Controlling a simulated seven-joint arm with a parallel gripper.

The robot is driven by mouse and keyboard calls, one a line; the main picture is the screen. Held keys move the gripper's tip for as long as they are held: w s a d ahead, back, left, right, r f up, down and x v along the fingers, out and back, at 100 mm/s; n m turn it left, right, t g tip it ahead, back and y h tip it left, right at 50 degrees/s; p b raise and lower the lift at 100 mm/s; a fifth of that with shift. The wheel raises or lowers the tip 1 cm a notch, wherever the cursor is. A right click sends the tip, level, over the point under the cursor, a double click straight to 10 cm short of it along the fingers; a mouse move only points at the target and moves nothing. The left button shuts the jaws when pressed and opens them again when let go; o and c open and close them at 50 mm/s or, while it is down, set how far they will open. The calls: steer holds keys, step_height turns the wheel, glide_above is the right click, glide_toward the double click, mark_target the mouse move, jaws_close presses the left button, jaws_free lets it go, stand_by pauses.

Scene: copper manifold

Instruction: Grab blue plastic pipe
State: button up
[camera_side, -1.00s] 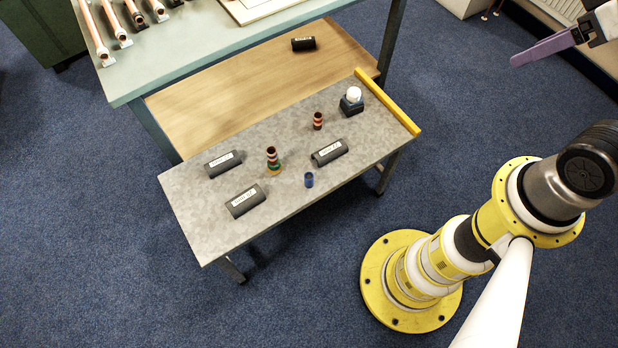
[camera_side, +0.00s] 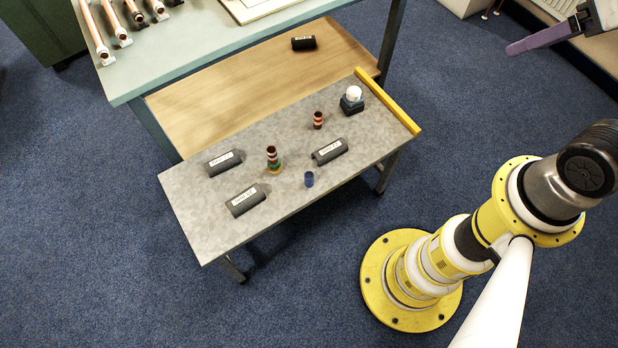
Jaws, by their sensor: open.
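The blue plastic pipe (camera_side: 309,180) is a short, small blue cylinder. It stands upright on the grey metal table (camera_side: 205,232), close to the table's front edge. My gripper (camera_side: 512,49) shows at the top right, with long purple fingers pointing left. It is open and far from the pipe, up and to the right of it. The fingers overlap in this view, and part of the gripper is cut off by the picture edge.
Black labelled cylinders (camera_side: 330,151) lie around the pipe. A striped ring stack (camera_side: 273,160), a red-and-white piece (camera_side: 318,120) and a dark block with a white top (camera_side: 352,99) stand nearby. A yellow bar (camera_side: 388,101) edges the table's right end. Copper pipes (camera_side: 95,35) lie on the green bench.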

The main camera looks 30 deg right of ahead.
steer(key=w+a+r+m+t, duration=0.1)
steer(key=w+r+m, duration=0.25)
steer(key=w, duration=0.35)
steer(key=w+a+r+m+t, duration=0.1)
steer(key=w+r+m, duration=0.1)
steer(key=w+m, duration=0.35)
steer(key=w+a+f+m+g+y, duration=0.1)
steer(key=w+a+f, duration=0.15)
steer(key=w, duration=0.35)
steer(key=w+a+f, duration=0.2)
steer(key=w+f, duration=0.1)
steer(key=w, duration=0.3)
steer(key=w+a+f+m+g, duration=0.1)
steer(key=w+a+f, duration=0.3)
steer(key=f, duration=0.3)
steer(key=w+a+f+m+g, duration=0.1)
steer(key=w+a+f, duration=0.3)
steer(key=f, duration=0.3)
steer(key=n+g+h, duration=0.1)
steer(key=g, duration=0.4)
glide_above(309, 176)
step_height(309, 176, down, 31)
steer(key=f, duration=0.6)
steer(key=shift+s+d+f, duration=0.15)
steer(key=shift+d+f, duration=0.1)
steer(key=shift+d, duration=0.1)
steer(key=shift+a+f, duration=0.2)
steer(key=shift+f, duration=1.3)
steer(key=shift+a+f, duration=0.15)
steer(key=shift+f, duration=1.3)
